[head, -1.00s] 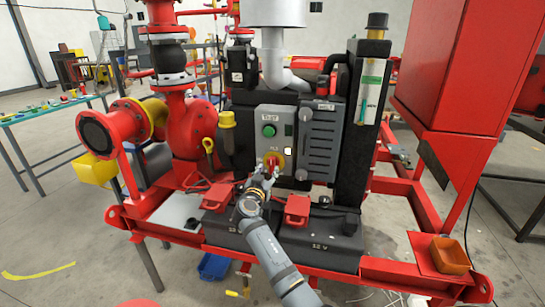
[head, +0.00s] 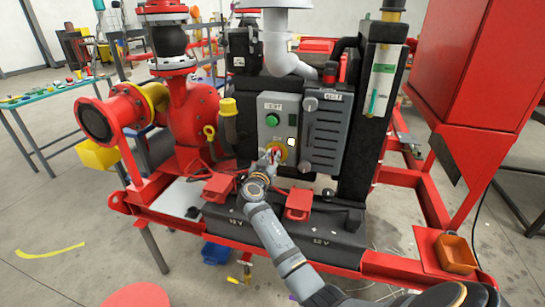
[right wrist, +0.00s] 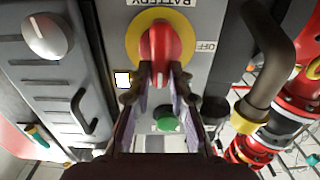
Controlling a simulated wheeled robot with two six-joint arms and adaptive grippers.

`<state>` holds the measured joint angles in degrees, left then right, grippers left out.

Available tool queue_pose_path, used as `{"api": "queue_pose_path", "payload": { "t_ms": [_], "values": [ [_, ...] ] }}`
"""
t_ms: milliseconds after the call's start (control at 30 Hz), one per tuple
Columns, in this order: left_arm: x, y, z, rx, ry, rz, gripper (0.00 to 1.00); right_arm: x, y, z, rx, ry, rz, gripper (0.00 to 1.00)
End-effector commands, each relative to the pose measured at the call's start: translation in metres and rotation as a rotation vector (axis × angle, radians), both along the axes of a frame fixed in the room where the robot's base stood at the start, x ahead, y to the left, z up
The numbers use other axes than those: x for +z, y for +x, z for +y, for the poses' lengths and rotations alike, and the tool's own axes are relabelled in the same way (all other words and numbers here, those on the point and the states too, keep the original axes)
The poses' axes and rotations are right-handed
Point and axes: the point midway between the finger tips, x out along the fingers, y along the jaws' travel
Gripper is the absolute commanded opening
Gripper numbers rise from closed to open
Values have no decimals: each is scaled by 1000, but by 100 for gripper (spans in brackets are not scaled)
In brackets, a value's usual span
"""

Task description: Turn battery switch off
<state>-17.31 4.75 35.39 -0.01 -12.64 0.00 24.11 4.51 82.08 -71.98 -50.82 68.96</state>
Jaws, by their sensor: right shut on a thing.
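The battery switch is a red knob (right wrist: 158,42) on a round yellow plate (right wrist: 133,40), set in the grey control panel (head: 276,112). In the right wrist view the knob points nearly straight up and down the picture. An OFF label (right wrist: 207,46) is on the panel right of the plate, and a partly cut BATTERY label (right wrist: 160,3) is above it. My right gripper (right wrist: 160,78) is shut on the knob, one finger on each side of its near end. In the head view the gripper (head: 271,159) covers part of the switch. My left gripper is not in view.
A green button (head: 272,119) is on the same panel. A louvred grey cabinet (head: 327,135) with knobs stands beside it. A yellow-capped post (head: 228,108) is left of the panel. Black batteries (head: 290,232) with red terminal covers (head: 298,201) lie below, inside the red skid frame.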

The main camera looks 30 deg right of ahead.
Motion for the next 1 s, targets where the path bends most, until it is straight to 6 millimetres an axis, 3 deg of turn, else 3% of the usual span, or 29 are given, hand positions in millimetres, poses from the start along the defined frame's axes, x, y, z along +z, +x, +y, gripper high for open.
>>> {"api": "queue_pose_path", "payload": {
  "t_ms": [467, 1000],
  "values": [
    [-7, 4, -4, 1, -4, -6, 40, -1, 2, 1, 1, -62, 72, 0],
    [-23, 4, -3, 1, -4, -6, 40, -3, 8, 6, 0, -373, 435, 0]
  ]
}}
